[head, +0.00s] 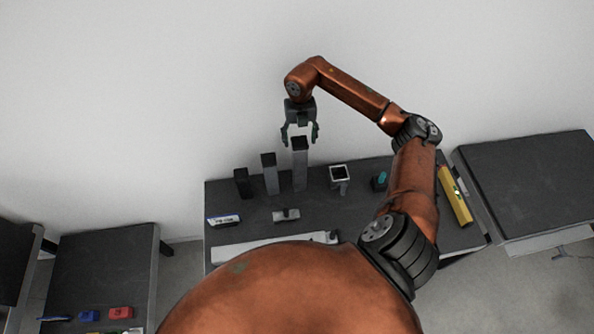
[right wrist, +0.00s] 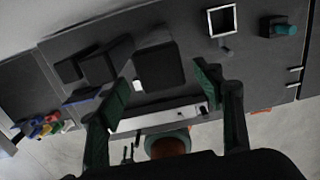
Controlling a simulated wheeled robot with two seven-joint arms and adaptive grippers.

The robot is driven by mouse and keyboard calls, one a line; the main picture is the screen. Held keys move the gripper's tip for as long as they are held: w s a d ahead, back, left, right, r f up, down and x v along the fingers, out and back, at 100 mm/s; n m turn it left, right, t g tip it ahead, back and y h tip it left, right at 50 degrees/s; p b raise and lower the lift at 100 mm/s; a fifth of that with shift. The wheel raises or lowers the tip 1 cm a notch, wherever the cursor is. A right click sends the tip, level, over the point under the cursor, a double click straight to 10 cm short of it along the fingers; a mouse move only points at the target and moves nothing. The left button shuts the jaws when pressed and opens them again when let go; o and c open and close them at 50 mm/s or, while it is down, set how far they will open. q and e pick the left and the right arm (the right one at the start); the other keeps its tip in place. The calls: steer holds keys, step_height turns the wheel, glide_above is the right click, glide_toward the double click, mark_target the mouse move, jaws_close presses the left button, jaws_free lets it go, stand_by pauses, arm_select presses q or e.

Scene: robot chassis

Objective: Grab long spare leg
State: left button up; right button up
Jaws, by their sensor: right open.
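Three square legs stand upright in a row on the dark table (head: 250,215), rising in height from left to right. The longest leg (head: 300,168) is grey with a dark top; it also shows in the right wrist view (right wrist: 158,68). Left of it are a middle leg (head: 271,177) and a short black leg (head: 241,184). My right gripper (head: 300,137) is open and empty, pointing down just above the longest leg, with a finger to either side of its top. In the right wrist view the leg top lies ahead between the fingers. My left gripper is not in view.
Right of the longest leg stands a square, open-topped piece (head: 340,184). A teal-and-black item (head: 380,181) and a yellow level (head: 455,196) lie further right. A small grey part (head: 286,215) and a white-and-blue box (head: 223,220) lie in front. Another table (head: 530,185) stands at right.

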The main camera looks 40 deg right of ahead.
mark_target(299, 142)
steer(key=f, duration=0.1)
steer(key=b, duration=0.1)
steer(key=f, duration=0.1)
steer(key=shift+w+f+b, duration=0.25)
steer(key=shift+f+b, duration=0.1)
steer(key=shift+b, duration=0.05)
steer(key=shift+f+b, duration=0.7)
steer(key=shift+f, duration=0.15)
step_height(299, 142, down, 2)
steer(key=shift+f+p, duration=0.15)
steer(key=shift+p, duration=0.15)
steer(key=f+p, duration=0.2)
steer(key=f, duration=0.2)
steer(key=shift+d+f, duration=0.15)
steer(key=shift+d, duration=0.05)
steer(key=shift+f, duration=0.55)
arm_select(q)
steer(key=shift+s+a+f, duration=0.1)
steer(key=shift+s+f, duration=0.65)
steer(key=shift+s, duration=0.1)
arm_select(e)
steer(key=shift+c, duration=0.7)
